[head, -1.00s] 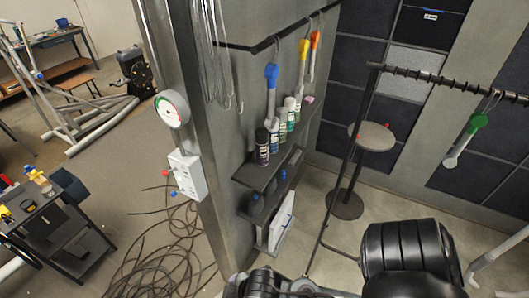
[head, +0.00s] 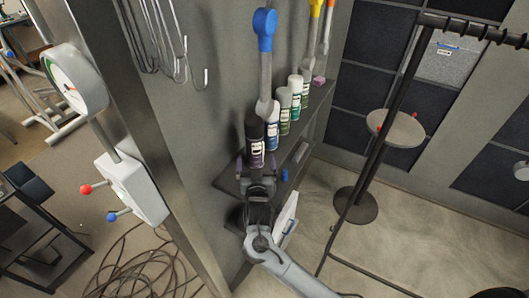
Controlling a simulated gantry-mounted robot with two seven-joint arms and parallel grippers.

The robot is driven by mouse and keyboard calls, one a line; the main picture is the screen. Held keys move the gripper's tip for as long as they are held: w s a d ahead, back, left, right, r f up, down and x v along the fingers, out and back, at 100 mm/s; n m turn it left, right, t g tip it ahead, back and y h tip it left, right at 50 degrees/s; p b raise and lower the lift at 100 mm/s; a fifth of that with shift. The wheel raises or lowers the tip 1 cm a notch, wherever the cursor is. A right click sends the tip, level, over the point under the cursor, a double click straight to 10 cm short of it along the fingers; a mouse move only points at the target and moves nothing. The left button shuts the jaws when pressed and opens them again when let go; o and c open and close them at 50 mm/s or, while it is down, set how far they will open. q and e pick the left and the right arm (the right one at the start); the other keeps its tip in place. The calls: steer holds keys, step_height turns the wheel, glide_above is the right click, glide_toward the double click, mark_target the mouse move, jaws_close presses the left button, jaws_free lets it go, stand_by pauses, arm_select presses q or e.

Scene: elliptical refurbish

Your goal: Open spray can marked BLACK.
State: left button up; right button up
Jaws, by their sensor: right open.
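A dark spray can (head: 257,147) with a black cap and a white-marked label stands upright at the near end of the upper wall shelf; its lettering is too small to read. My right gripper (head: 257,167) is open, with its fingers on either side of the can's lower part. I cannot tell whether the fingers touch it. The can's base is hidden by the gripper. The cap appears to be on. My left gripper is not in view.
More spray cans (head: 285,110) stand in a row behind the dark can. A gauge (head: 76,80) and a switch box (head: 133,188) are on the left. A black rack (head: 395,110) stands at right.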

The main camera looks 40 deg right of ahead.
mark_target(255, 148)
steer(key=x, duration=0.4)
steer(key=shift+w+d+r, duration=0.2)
steer(key=shift+w+r, duration=0.15)
steer(key=shift+r, duration=0.05)
steer(key=shift+p+x, duration=0.3)
steer(key=shift+x, duration=2.75)
steer(key=shift+c, duration=0.4)
steer(key=c, duration=0.5)
steer(key=shift+r, duration=0.1)
steer(key=c, duration=0.8)
